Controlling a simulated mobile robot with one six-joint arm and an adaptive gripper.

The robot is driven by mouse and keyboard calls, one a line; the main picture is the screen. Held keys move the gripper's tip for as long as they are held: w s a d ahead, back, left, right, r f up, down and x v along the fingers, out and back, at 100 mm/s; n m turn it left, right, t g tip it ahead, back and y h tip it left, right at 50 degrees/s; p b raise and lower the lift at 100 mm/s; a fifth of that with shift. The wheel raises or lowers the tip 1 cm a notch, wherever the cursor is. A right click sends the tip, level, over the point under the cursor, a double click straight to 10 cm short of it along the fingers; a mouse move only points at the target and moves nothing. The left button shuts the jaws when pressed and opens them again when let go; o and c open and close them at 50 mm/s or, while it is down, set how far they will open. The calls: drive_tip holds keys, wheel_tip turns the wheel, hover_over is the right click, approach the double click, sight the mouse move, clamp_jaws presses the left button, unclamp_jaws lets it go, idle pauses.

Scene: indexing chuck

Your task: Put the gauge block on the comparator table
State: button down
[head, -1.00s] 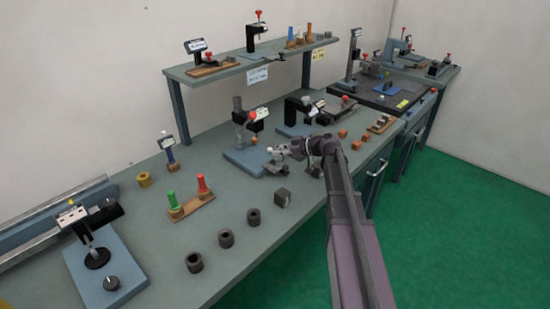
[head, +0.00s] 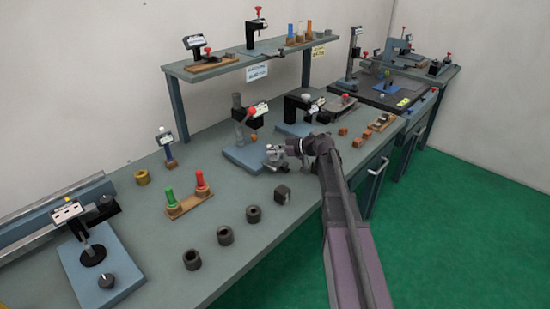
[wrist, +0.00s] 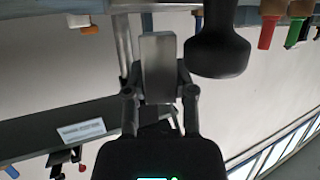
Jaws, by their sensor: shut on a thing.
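The gauge block (wrist: 158,65) is a plain grey rectangular block in the wrist view. My gripper (wrist: 160,88) is shut on it, one finger on each side. In the head view my gripper (head: 276,158) hangs over the bench just right of a blue-grey base plate (head: 240,158). That plate carries a grey column and a black arm with a digital indicator (head: 257,112), which looks like the comparator. The block is too small to make out clearly in the head view, and the gripper partly covers the plate's right side.
A dark rounded part (wrist: 216,48) sits close right of the block in the wrist view. Another indicator stand (head: 298,108) is behind my gripper.

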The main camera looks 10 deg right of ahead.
drive_tip(key=shift+f+b, duration=0.35)
drive_tip(key=shift+f, duration=0.25)
drive_tip(key=shift+f, duration=0.15)
drive_tip(key=shift+c, duration=2.2)
unclamp_jaws()
drive_tip(key=shift+r, duration=0.25)
drive_tip(key=p+v, duration=0.4)
drive_tip(key=v, duration=0.8)
